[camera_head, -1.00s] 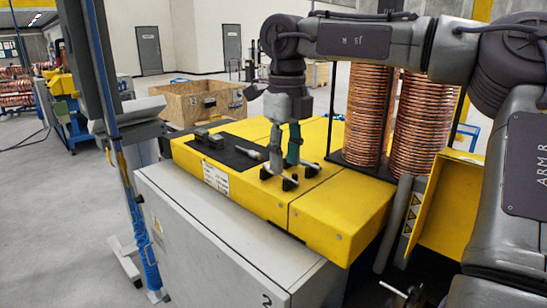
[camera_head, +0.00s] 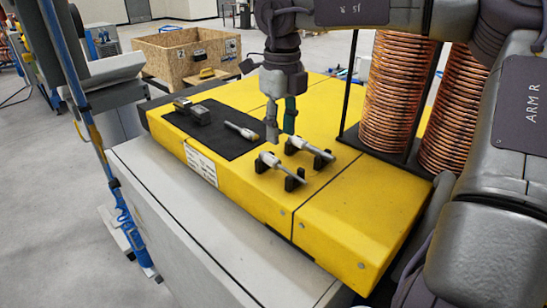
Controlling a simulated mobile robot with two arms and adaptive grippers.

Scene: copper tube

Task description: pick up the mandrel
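Two slim grey rod-like tools with thick pale ends rest in small black holders on the yellow bench top: a front one (camera_head: 270,159) and a rear one (camera_head: 302,144). A third, shorter one (camera_head: 242,131) lies on the black mat. I cannot tell by look which is the mandrel. My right gripper (camera_head: 281,130) points down just behind the two held tools, near the mat's right edge. Its fingers, one grey and one greenish, stand apart with nothing seen between them. Its height above the bench is hard to judge. My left gripper is out of view.
A wooden crate (camera_head: 165,60) is behind the bench. The yellow top's front right (camera_head: 365,215) is clear.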

